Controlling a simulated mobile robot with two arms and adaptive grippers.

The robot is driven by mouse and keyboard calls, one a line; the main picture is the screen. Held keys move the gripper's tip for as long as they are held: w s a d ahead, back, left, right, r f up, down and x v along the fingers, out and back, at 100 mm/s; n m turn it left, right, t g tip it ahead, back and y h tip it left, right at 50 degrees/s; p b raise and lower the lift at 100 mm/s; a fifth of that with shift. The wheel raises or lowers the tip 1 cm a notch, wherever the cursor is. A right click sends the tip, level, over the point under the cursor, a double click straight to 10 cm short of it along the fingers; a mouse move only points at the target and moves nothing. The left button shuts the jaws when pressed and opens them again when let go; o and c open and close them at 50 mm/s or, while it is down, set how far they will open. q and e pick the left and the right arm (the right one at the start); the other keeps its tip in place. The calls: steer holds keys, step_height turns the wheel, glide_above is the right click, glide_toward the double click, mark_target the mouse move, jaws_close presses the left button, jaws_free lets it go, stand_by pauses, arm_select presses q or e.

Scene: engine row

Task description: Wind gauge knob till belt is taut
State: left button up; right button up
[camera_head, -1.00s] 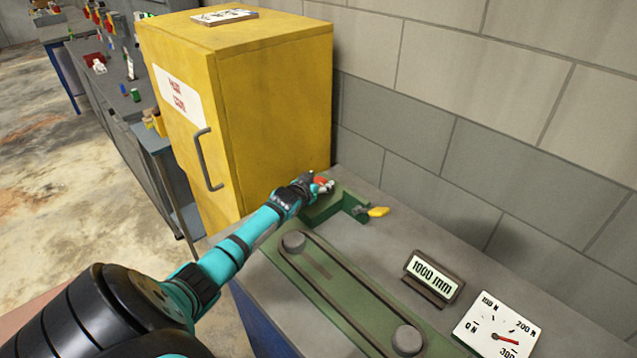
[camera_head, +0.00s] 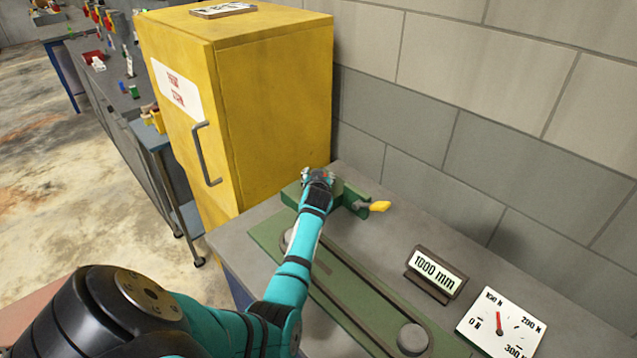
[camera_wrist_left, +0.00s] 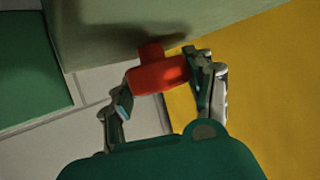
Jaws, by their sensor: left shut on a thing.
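My left gripper (camera_head: 318,178) is at the far end of the green belt rig (camera_head: 385,315). In the wrist view its two fingers (camera_wrist_left: 164,82) are shut on the red knob (camera_wrist_left: 158,74), one on either side. In the head view my gripper hides the knob. A dark belt (camera_head: 352,287) runs round two grey pulleys; my arm covers much of the far one, and the near one (camera_head: 412,338) is clear. I cannot tell how taut the belt is. The white dial gauge (camera_head: 520,330) has its red needle close to the 150 N mark. My right gripper is not in view.
A yellow cabinet (camera_head: 270,100) stands just beyond the bench's far end. A "1000 mm" sign (camera_head: 436,272) stands beside the rig. A block wall (camera_head: 520,130) runs along the back.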

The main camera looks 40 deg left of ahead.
arm_select(q)
steer(key=shift+r, duration=0.15)
steer(key=o, duration=1.2)
steer(key=shift+d, duration=0.1)
steer(key=v, duration=1.2)
